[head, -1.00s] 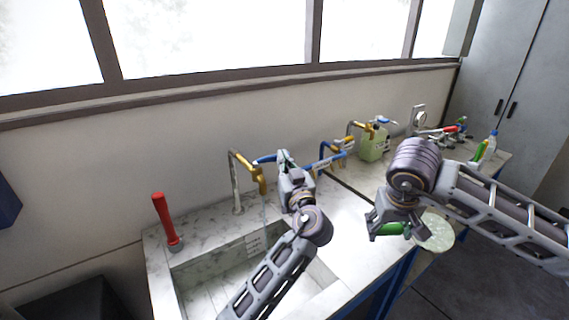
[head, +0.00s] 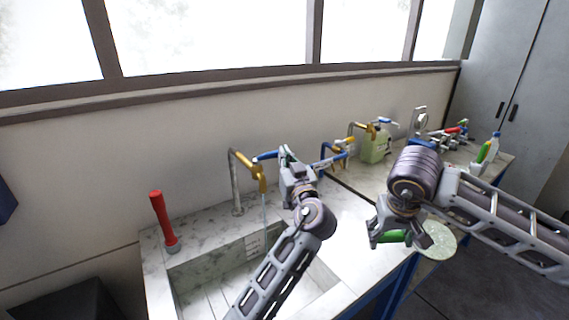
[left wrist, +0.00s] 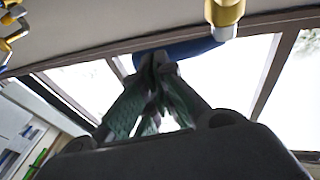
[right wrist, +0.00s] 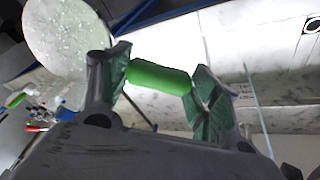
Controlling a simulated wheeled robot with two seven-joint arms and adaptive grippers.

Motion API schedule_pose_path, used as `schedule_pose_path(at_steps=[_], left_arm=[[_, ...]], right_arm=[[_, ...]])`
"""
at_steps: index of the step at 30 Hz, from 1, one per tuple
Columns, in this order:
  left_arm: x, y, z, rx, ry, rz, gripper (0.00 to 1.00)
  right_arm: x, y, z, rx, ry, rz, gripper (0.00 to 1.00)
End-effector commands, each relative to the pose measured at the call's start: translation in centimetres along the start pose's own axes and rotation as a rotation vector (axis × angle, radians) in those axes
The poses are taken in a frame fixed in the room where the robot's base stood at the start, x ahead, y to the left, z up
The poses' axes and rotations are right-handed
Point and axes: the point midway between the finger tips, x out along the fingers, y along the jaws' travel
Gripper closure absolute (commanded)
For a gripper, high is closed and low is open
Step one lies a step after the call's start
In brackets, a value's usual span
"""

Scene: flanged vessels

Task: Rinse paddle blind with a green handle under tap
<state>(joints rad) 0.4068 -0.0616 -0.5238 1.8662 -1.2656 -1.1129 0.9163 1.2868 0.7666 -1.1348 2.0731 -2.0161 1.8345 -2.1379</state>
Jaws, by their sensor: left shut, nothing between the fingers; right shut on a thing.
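The paddle blind has a green handle (head: 388,237) and a pale, speckled round disc (head: 438,239). My right gripper (head: 400,236) is shut on the handle, to the right of the sink and well away from the tap. In the right wrist view the handle (right wrist: 158,77) lies between the fingers and the disc (right wrist: 68,38) is at upper left. The brass tap (head: 250,172) stands behind the sink, with a thin water stream (head: 264,212) below its spout. My left gripper (head: 286,155) is shut and empty beside the tap's blue lever (head: 265,156); its fingertips overlap the lever (left wrist: 190,50) in the left wrist view.
The marble sink (head: 205,262) is partly hidden by my left arm. A red-handled tool (head: 162,220) stands at its left. Further right are another brass tap (head: 358,127), a pale green canister (head: 376,146) and bottles (head: 487,150). The counter between sink and right gripper looks clear.

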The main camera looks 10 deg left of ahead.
Motion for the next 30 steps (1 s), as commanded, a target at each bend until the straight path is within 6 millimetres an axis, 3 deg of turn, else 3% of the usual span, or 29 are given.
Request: schedule_pose_path(at_steps=[19, 30], left_arm=[[1.1, 0.4, 0.4, -0.001, 0.000, -0.001, 1.00], [1.4, 0.5, 0.2, 0.000, 0.000, 0.000, 1.00]], right_arm=[[3.2, -0.5, 1.1, 0.000, 0.003, 0.000, 0.84], [3.6, -0.5, 1.2, 0.000, 0.003, 0.000, 0.84]])
